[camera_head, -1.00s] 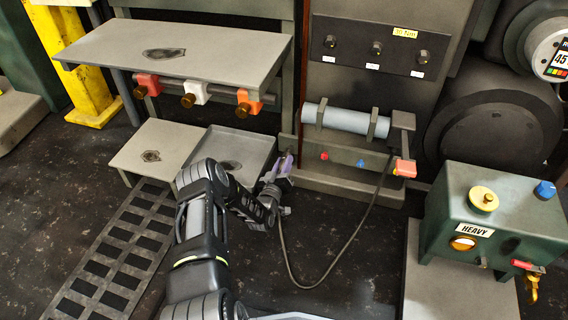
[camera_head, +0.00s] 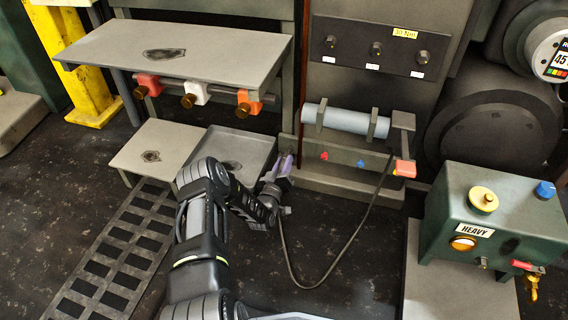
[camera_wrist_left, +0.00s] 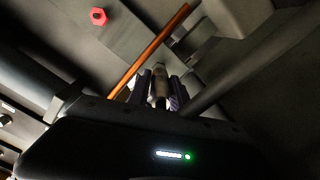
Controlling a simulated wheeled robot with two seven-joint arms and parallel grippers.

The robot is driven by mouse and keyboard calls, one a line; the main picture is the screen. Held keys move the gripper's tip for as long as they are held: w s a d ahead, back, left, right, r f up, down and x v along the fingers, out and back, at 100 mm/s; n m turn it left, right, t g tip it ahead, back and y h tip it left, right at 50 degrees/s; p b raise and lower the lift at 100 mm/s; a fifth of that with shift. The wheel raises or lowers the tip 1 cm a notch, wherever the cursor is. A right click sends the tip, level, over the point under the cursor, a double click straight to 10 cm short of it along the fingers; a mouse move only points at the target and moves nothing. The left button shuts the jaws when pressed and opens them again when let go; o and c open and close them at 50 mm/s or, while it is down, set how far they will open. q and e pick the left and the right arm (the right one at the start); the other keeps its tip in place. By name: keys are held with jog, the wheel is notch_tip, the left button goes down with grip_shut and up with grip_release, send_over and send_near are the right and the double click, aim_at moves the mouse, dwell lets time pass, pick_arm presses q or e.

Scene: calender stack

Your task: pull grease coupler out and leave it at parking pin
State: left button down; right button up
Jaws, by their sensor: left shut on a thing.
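My left gripper (camera_head: 284,167) is at the left end of the low ledge under the grey roller, its purple fingers pointing away from me. It is shut on the grease coupler (camera_wrist_left: 159,85), a dark grey cylinder between the fingers in the left wrist view. In the head view the fingers mostly hide the coupler. A black hose (camera_head: 284,250) hangs from beside the gripper, loops over the floor and rises to the right. A red peg (camera_head: 324,156) and a blue peg (camera_head: 361,163) stick out of the ledge; I cannot tell which is the parking pin. My right gripper is not in view.
A grey tray (camera_head: 262,151) lies just left of the gripper. Above it is a bench (camera_head: 215,45) with red, white and orange fittings below. The grey roller (camera_head: 345,119) rests in brackets. A green box (camera_head: 490,225) stands right. The floor inside the hose loop is clear.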

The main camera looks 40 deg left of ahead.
pick_arm(q)
jog(key=shift+x, duration=1.1)
jog(key=c, duration=0.8)
grip_release()
jog(key=shift+o, duration=0.2)
jog(key=shift+s, duration=0.15)
jog(key=shift+p+v, duration=0.65)
jog(key=shift+v, duration=0.2)
jog(key=p+v, duration=0.2)
jog(key=v, duration=0.3)
